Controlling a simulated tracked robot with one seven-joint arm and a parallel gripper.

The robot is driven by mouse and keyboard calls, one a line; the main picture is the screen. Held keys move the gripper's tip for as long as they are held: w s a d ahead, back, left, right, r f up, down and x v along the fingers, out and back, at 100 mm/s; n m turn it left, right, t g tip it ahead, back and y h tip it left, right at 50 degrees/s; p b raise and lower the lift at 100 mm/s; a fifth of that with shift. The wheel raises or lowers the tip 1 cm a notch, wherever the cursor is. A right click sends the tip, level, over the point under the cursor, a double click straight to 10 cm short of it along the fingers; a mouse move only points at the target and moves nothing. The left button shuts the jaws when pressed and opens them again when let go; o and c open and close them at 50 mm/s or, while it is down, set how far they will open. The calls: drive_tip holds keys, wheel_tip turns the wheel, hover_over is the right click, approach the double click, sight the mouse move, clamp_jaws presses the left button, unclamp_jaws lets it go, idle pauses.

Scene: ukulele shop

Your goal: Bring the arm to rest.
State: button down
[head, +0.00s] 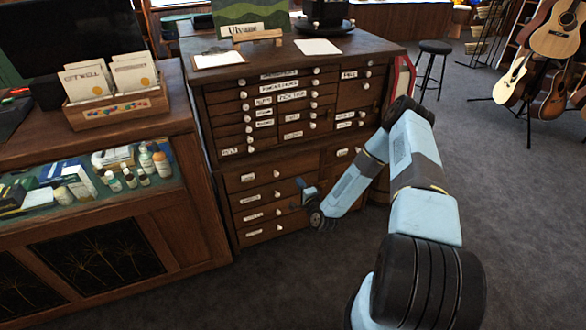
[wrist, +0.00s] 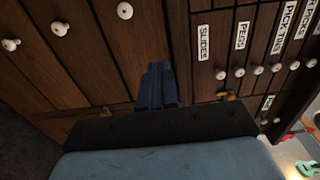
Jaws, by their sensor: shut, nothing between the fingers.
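My gripper (head: 302,190) hangs low in front of the lower drawers of a dark wooden cabinet (head: 222,165), at the end of my blue and black arm. In the wrist view, its two blue fingers (wrist: 157,86) are together with nothing held between them. They point at the cabinet front, near the border between the wide drawers and the small labelled drawers. I cannot tell whether the fingertips touch the wood. My arm reaches from the bottom right of the head view, bends at an elbow and slopes down to the left.
White drawer knobs (wrist: 125,11) stick out close to my gripper. A glass-fronted counter (head: 145,205) bearing a wooden card box (head: 118,110) stands at left. A black stool (head: 432,47) and guitars (head: 556,85) stand at back right. The grey carpet (head: 520,220) at right is clear.

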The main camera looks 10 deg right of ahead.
drive_tip(key=w+d+r+n+g, duration=0.1)
drive_tip(key=w+r+n+g, duration=0.3)
drive_tip(key=r, duration=0.5)
drive_tip(key=w+d+r+n+g, duration=0.1)
drive_tip(key=r+n, duration=0.5)
drive_tip(key=r, duration=0.4)
drive_tip(key=s+d+r+n+g+h, duration=0.15)
drive_tip(key=s+r, duration=0.25)
drive_tip(key=r, duration=0.6)
drive_tip(key=s+d+r+n+g+h, duration=0.15)
drive_tip(key=s+r, duration=0.25)
drive_tip(key=r, duration=0.6)
drive_tip(key=s+r+g+h, duration=0.1)
drive_tip(key=s+r, duration=0.8)
drive_tip(key=s+r+n+g, duration=0.1)
drive_tip(key=s+r, duration=0.2)
drive_tip(key=s, duration=0.6)
drive_tip(key=s+r+g, duration=0.1)
drive_tip(key=s+r, duration=0.2)
drive_tip(key=s, duration=0.7)
drive_tip(key=s+r+n+g, duration=0.1)
drive_tip(key=s+r, duration=0.1)
drive_tip(key=s, duration=0.7)
drive_tip(key=shift+s+a+r+n, duration=0.3)
drive_tip(key=shift+s+a+r, duration=0.1)
